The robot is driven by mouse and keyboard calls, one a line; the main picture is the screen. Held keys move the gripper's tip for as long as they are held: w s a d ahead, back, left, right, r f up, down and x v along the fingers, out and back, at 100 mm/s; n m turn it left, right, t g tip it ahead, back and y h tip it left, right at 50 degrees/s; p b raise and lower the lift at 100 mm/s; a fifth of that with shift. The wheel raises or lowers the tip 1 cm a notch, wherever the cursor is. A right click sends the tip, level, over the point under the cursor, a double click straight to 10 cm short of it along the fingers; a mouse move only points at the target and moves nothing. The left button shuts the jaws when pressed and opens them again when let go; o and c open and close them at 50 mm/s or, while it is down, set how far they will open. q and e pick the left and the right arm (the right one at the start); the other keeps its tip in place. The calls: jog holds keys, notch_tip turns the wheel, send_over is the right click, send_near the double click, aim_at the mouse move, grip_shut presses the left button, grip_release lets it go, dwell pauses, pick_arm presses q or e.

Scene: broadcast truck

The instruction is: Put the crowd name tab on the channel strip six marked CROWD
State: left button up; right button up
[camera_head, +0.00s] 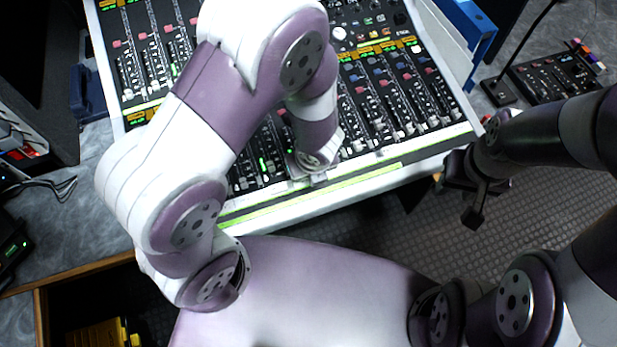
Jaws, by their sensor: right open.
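The mixing console (455,135) fills the top middle, with rows of faders and knobs. Its strip markings are too small to read, so I cannot tell which strip is six or CROWD. I cannot make out the crowd name tab. My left arm reaches over the console, and its wrist points down at the front edge. My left gripper (318,178) is mostly hidden under that wrist, and its jaws cannot be judged. My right gripper (462,192) is open and apart from the console, in front of its right front corner, above the floor, with nothing seen between its fingers.
A yellow-green band (310,193) runs along the console's front edge. A small black control panel (553,78) lies at the upper right, beside a blue bracket (470,28). Cables (55,186) lie on the grey surface at left. Dark textured floor is open in front of the console.

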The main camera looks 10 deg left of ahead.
pick_arm(q)
jog(key=shift+f, duration=0.95)
pick_arm(e)
jog(key=shift+a+f, duration=0.15)
jog(key=shift+f, duration=0.35)
pick_arm(q)
jog(key=shift+f, duration=0.1)
jog(key=o, duration=1)
pick_arm(e)
jog(key=shift+f, duration=0.1)
